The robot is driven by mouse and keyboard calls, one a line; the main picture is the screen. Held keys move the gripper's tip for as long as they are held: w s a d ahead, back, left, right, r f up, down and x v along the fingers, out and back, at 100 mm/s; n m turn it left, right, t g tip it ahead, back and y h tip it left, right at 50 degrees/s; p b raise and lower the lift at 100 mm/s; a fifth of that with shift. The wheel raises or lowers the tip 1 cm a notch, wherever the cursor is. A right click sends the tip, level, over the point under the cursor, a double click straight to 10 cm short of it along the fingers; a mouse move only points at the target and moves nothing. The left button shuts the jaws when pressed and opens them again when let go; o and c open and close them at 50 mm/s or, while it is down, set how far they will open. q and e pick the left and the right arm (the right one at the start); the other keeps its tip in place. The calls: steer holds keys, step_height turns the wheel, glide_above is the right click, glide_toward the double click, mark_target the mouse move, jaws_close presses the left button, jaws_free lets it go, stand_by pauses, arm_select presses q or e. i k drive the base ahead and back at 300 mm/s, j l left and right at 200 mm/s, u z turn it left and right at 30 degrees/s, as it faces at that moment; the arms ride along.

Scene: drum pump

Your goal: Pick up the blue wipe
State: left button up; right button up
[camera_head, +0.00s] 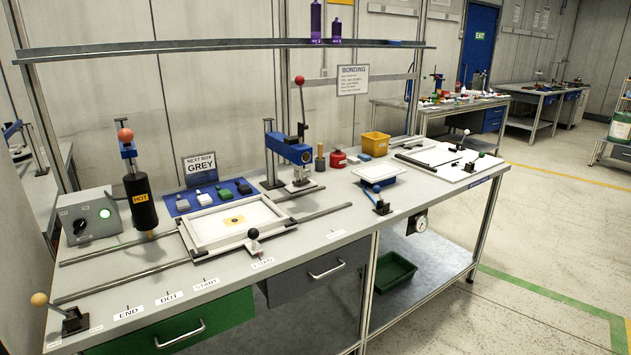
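I cannot make out a blue wipe for certain. A small blue patch (385,183) shows under and in front of the white shallow tray (378,171) on the right part of the bench; it is too small to tell whether it is cloth or part of the tray's stand. A blue mat (180,205) lies at the back left of the bench under several small coloured blocks. Neither of my grippers shows in the head view.
The grey bench (335,215) carries a white frame (205,238) on rails, a blue lever press (290,150), a black HOT cylinder (141,203), a yellow bin (375,144) and a red can (338,159). A green tray (393,268) sits on the lower shelf. The floor at right is clear.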

mark_target(365, 158)
steer(key=i+z, duration=0.15)
steer(key=i, duration=0.35)
steer(key=i+j+z, duration=0.15)
steer(key=i, duration=0.35)
steer(key=i+j+z, duration=0.1)
steer(key=i, duration=0.35)
